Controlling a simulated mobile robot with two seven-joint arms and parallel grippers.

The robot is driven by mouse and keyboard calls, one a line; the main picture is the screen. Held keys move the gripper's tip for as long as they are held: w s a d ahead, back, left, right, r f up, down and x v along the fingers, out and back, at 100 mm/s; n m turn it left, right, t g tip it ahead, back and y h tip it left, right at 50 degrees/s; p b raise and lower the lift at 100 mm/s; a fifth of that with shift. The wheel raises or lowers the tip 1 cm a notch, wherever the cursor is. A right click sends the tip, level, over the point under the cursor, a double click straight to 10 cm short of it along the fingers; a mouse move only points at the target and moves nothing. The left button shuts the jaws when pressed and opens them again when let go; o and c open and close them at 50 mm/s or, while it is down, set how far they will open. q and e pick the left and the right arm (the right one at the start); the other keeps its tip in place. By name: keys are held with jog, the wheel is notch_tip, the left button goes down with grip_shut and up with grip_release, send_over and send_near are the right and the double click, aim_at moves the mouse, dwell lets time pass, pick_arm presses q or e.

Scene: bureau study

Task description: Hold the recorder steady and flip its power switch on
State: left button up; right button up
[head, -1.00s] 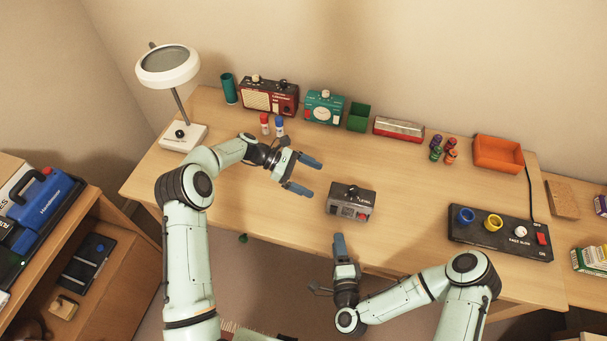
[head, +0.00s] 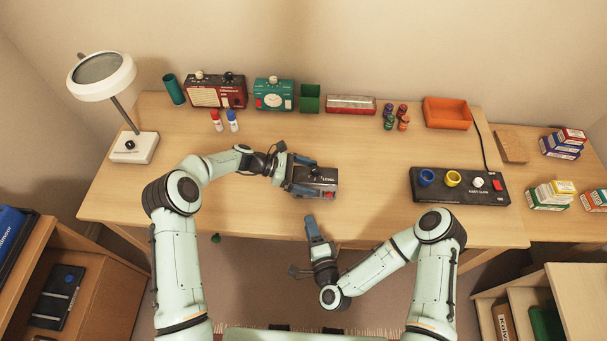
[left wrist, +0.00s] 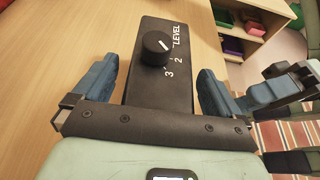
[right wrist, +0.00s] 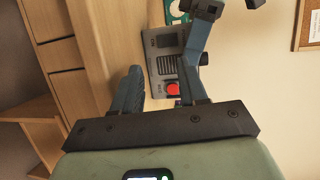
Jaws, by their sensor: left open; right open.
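The recorder is a dark grey box (head: 326,174) on the desk, with a black knob marked LEVEL on top and a red button on its front. My left gripper (head: 306,177) is open, with its blue fingers on either side of the recorder's left end. In the left wrist view the recorder (left wrist: 150,85) lies between the fingers, with small gaps showing. My right gripper (head: 313,222) is open and empty near the desk's front edge, below the recorder.
A black control box (head: 460,198) with coloured knobs lies to the right. A lamp (head: 133,147) stands at left. Desk around the recorder is clear.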

pick_arm(q)
jog(key=shift+c, duration=0.3)
jog(key=c, duration=1)
jog(key=shift+c, duration=1.4)
pick_arm(e)
jog(key=shift+c, duration=0.9)
jog(key=c, duration=0.5)
jog(key=shift+w+a+r, duration=0.15)
grip_shut()
jog(key=shift+w+a+r+m+h, duration=0.15)
jog(key=shift+a+m+h, duration=0.05)
jog(key=shift+m+h, duration=0.1)
jog(key=a+r+m+g+h, duration=0.1)
jog(key=a+r+g+h, duration=0.1)
jog(key=r, duration=0.1)
jog(key=shift+a+m+h, duration=0.2)
jog(key=shift+m+h, duration=0.1)
jog(key=shift+m, duration=0.1)
jog(key=shift+s+a+r+m+g+h, duration=0.2)
jog(key=shift+s+r+g+h, duration=0.25)
jog(key=shift+s, duration=0.35)
jog(key=shift+s+a+r+m+g+h, duration=0.1)
jog(key=shift+s+r+m+g+h, duration=0.4)
jog(key=shift+s, duration=0.3)
jog(key=shift+s+a+r+m+g+h, duration=0.15)
jog(key=shift+s+r+g+h, duration=0.15)
jog(key=shift+s+r, duration=0.4)
